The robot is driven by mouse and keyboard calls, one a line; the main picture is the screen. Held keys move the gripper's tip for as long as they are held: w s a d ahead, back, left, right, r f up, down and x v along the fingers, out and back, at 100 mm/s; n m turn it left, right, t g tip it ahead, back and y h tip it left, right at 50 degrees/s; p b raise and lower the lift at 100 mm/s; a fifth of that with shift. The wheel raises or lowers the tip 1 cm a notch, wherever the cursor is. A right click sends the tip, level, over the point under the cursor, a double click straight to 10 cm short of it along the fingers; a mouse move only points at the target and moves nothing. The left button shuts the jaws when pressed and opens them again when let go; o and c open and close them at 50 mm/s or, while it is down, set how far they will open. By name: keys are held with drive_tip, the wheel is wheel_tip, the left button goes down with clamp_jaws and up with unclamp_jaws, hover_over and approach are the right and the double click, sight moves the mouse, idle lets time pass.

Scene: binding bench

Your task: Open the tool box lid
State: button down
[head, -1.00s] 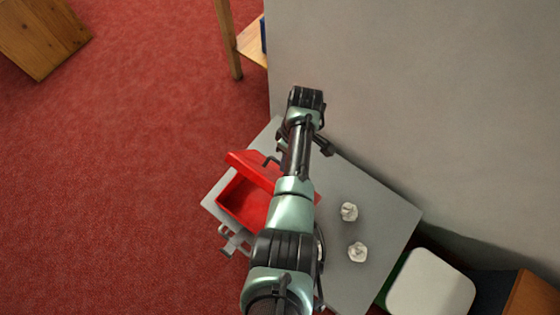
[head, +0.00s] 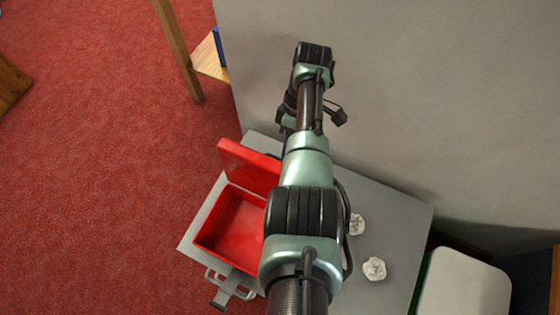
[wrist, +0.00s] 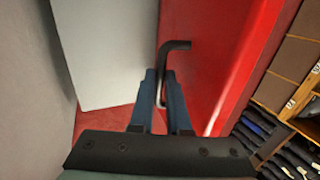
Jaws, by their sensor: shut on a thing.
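The red tool box (head: 230,224) stands on the grey bench, its empty-looking inside showing in the head view. Its red lid (head: 248,165) is raised at the far side, standing steeply above the open box. In the wrist view, the red lid (wrist: 207,60) fills the middle, with a bent black handle (wrist: 177,46) on it. My gripper (wrist: 165,92) has its blue fingers closed around the handle's lower part. In the head view, my arm covers the right part of the box, and the gripper's grip cannot be made out.
Two crumpled white lumps (head: 374,268) lie on the bench (head: 397,210) right of my arm. A grey wall (head: 390,90) rises close behind it. A metal clamp-like piece (head: 228,284) is at the near left edge. A wooden stand (head: 180,50) is at upper left.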

drive_tip(key=shift+f+g+b, duration=0.3)
drive_tip(key=shift+f+b, duration=0.35)
drive_tip(key=shift+b, duration=0.35)
drive_tip(key=shift+d, duration=0.1)
drive_tip(key=shift+r, duration=0.1)
drive_tip(key=c, duration=1)
unclamp_jaws()
drive_tip(key=shift+w, duration=0.15)
drive_tip(key=shift+o, duration=0.6)
drive_tip(key=shift+w+r, duration=0.1)
drive_tip(key=shift+r, duration=0.1)
wheel_tip(320, 180, up, 10)
drive_tip(key=p, duration=0.8)
